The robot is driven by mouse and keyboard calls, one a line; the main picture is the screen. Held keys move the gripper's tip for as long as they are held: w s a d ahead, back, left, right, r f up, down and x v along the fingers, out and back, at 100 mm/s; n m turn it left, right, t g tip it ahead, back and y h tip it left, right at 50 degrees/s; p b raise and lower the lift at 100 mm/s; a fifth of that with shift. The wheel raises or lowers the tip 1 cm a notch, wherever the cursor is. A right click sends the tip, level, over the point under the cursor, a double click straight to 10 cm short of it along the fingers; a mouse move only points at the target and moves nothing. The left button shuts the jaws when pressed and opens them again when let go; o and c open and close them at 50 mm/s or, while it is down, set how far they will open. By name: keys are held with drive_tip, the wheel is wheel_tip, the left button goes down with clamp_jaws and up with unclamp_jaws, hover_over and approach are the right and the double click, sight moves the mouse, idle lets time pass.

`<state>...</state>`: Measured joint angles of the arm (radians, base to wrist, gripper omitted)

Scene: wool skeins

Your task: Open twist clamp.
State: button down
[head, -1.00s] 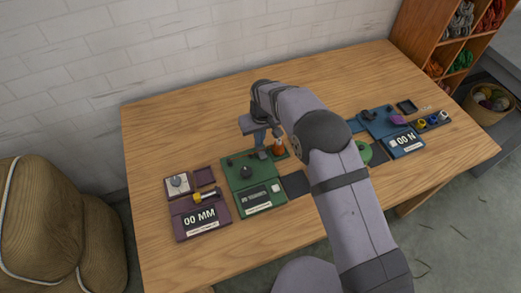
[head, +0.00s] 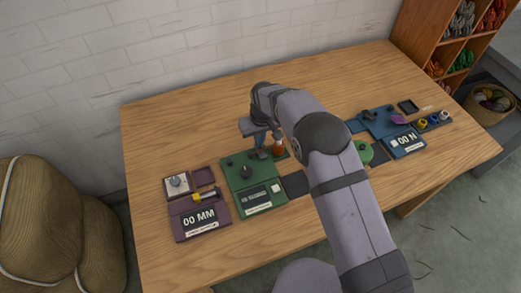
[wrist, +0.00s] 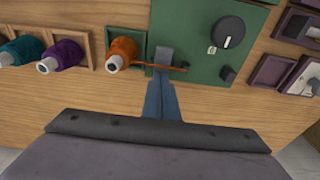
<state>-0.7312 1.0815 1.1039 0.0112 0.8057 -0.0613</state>
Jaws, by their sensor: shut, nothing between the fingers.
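A green station (head: 238,183) stands left of centre on the table, with a round dark dial (head: 246,172); both also show in the wrist view, the dial (wrist: 228,32) at upper right. My gripper (wrist: 163,78) is shut, its blue fingers together and pointing at the green station's edge. A dark grey upright block (wrist: 165,57) is at the fingertips; I cannot tell whether it is the twist clamp or part of the fingers. An orange spool (wrist: 121,52) stands left of it, its strand passing by the block. A small dark block (wrist: 227,76) sits at the station's corner.
A purple station (head: 200,216) reading 00 MM is to the left. A blue station (head: 403,144) reading 00 N is to the right. Teal (wrist: 22,48) and purple (wrist: 62,56) spools stand beside the orange one. Bare wood lies behind the stations.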

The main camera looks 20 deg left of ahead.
wheel_tip(320, 180, up, 7)
drive_tip(key=p, duration=0.4)
idle(0.7)
idle(0.3)
drive_tip(key=s+d+r+m, duration=0.1)
drive_tip(key=d+r+m, duration=0.15)
drive_tip(key=d, duration=0.55)
drive_tip(key=s+d+r+m+h, duration=0.1)
drive_tip(key=d+r, duration=0.3)
drive_tip(key=d, duration=0.5)
drive_tip(key=s+d+r+m, duration=0.1)
drive_tip(key=s+d+r, duration=0.15)
drive_tip(key=d, duration=0.55)
drive_tip(key=s+d+r+m+g, duration=0.1)
drive_tip(key=s+d+m, duration=0.3)
drive_tip(key=s+d, duration=1)
drive_tip(key=s, duration=0.3)
